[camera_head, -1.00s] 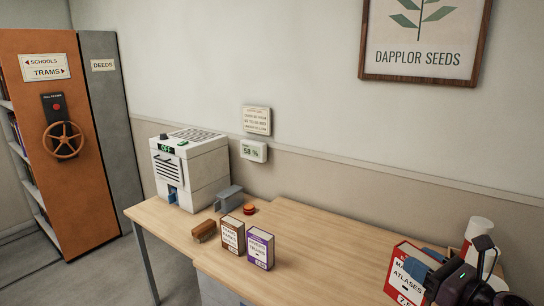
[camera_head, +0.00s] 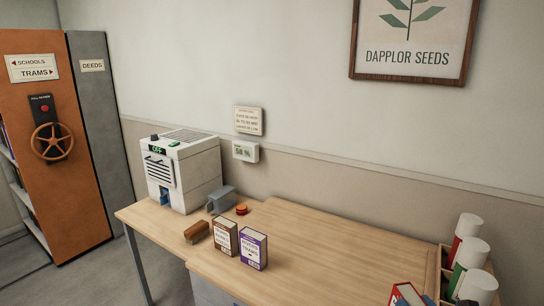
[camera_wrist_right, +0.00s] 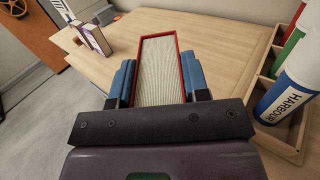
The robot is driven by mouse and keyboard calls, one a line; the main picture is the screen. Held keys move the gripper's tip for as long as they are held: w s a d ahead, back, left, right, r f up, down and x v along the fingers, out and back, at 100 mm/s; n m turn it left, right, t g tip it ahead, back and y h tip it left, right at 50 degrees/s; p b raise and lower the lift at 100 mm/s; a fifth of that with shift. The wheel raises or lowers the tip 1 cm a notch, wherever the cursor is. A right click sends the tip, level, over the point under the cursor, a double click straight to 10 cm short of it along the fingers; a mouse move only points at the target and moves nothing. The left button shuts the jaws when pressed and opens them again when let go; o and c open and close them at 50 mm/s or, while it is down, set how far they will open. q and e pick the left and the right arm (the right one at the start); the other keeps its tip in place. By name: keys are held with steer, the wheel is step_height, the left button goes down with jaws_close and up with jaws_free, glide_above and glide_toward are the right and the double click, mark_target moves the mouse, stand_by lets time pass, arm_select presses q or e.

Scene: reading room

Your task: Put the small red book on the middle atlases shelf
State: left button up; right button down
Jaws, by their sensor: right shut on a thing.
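The small red book (camera_wrist_right: 158,70) is in my right gripper (camera_wrist_right: 156,88). In the right wrist view its pale page block and red cover edges stand between the two blue finger pads, which press on its sides. In the head view only a corner of the book (camera_head: 406,295) shows at the bottom edge, with a bit of blue finger beside it. The shelving stands at the far left: an orange end panel (camera_head: 60,190) signed SCHOOLS and TRAMS, with a handwheel, and a grey DEEDS unit (camera_head: 100,140). I see no shelf marked atlases. My left gripper is out of view.
On the wooden desk (camera_head: 330,250) stand a brown book (camera_head: 225,238) and a purple book (camera_head: 253,249), near a white machine (camera_head: 185,175). A rack of rolled charts (camera_head: 468,255) is at the right. The desk's middle is clear, and grey floor (camera_head: 60,280) lies left.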

steer(key=a+h, duration=0.1)
steer(key=a, duration=0.8)
steer(key=shift+w+a+r+m, duration=0.15)
steer(key=shift+w+r+m, duration=0.15)
steer(key=shift+r+m, duration=0.1)
